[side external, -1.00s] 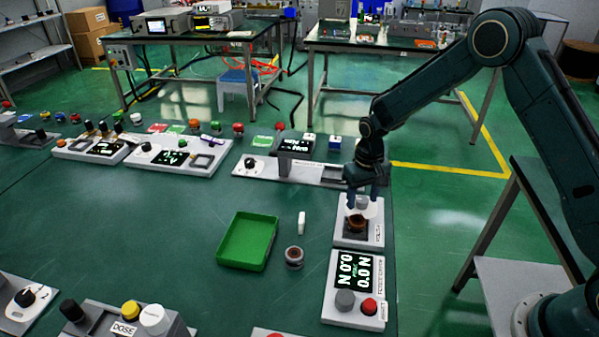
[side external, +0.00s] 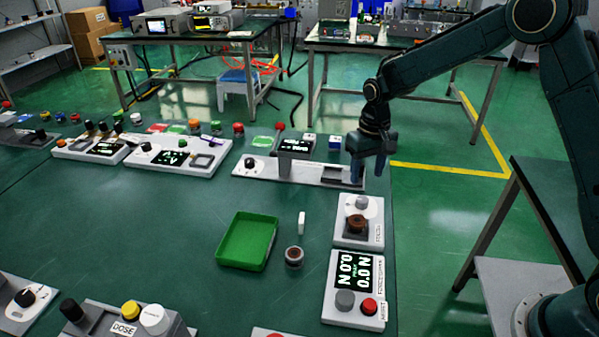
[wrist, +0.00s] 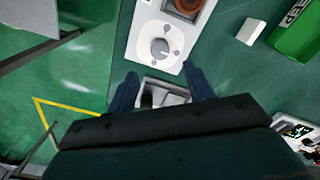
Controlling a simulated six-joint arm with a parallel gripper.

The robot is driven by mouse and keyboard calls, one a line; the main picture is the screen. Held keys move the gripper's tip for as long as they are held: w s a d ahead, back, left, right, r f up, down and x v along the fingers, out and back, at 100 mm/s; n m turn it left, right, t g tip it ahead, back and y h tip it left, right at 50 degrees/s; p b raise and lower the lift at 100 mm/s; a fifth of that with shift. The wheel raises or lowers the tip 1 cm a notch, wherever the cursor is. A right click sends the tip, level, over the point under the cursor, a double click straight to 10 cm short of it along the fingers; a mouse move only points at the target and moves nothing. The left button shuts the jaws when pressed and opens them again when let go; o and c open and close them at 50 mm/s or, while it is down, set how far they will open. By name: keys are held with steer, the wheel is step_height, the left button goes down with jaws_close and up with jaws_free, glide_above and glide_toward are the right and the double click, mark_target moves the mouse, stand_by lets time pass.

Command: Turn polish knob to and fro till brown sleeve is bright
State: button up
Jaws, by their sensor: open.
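The polish station is a white panel (side external: 345,240) near the table's right edge. Its grey-white polish knob (side external: 361,203) sits toward the back, with the brown sleeve (side external: 357,224) in front of it in a dark recess. My gripper (side external: 367,177) is open and empty, above and behind the knob, clear of it. In the wrist view my gripper (wrist: 161,86) shows two spread fingers with nothing between them at the tips. The knob (wrist: 160,48) lies beyond them, and the brown sleeve (wrist: 206,12) is cut by the top edge. The sleeve looks dull brown with darker parts.
A force gauge panel (side external: 341,308) with a grey knob and red button stands in front of the station. A green tray (side external: 222,255), a white block (side external: 301,222) and a brown-topped ring (side external: 294,257) lie to the left. A long white panel (side external: 265,172) is behind.

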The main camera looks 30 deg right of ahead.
step_height(320, 180, up, 5)
glide_above(362, 199)
steer(key=shift+r, duration=0.15)
stand_by(0.7)
steer(key=m, duration=0.4)
steer(key=shift+m, duration=0.3)
step_height(362, 199, down, 14)
steer(key=shift+r, duration=0.1)
stand_by(0.8)
steer(key=c, duration=1)
